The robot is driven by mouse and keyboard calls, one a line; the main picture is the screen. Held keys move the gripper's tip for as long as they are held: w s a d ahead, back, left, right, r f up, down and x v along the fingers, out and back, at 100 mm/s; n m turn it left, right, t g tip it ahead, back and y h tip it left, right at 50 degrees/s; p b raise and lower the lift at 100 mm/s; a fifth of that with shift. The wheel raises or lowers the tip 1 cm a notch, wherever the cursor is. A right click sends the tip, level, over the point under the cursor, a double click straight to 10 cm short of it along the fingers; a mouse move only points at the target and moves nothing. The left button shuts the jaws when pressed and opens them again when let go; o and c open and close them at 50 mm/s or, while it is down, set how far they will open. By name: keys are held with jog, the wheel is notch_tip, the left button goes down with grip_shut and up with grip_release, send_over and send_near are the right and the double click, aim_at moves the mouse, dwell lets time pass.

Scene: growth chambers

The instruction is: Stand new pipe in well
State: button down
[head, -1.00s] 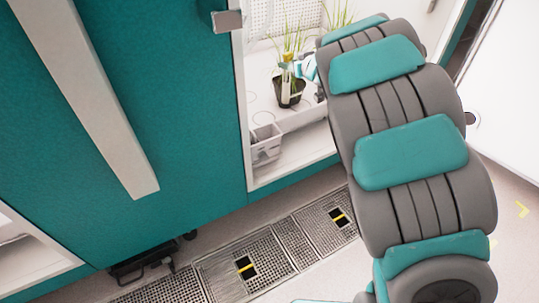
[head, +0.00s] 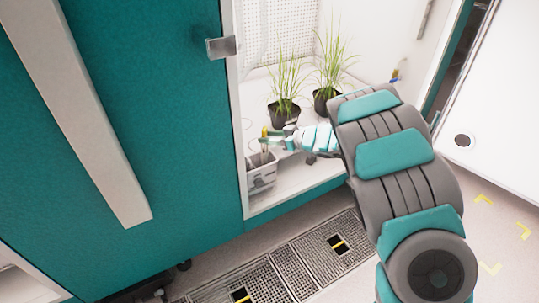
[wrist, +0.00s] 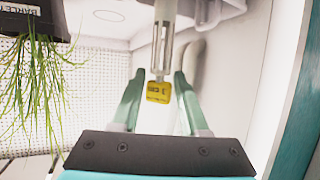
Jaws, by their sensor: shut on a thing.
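The tag's lettering is too small to read. The yellow also shows beside the gripper in the head view (head: 265,132). The pipe's far end runs out of the wrist view. I cannot make out a well for certain.
Two black pots of grass, a front one (head: 284,116) and a back one (head: 325,100), stand on the white shelf. A grey caddy (head: 262,178) with thin items sits at the shelf's front left. A small yellow-and-blue item (head: 395,75) is by the right wall. The teal door (head: 170,130) is at left.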

jog(key=shift+f+b, duration=0.35)
jog(key=shift+f, duration=2.8)
jog(key=shift+c, duration=2.1)
grip_release()
jog(key=v, duration=1.2)
jog(key=shift+p, duration=0.45)
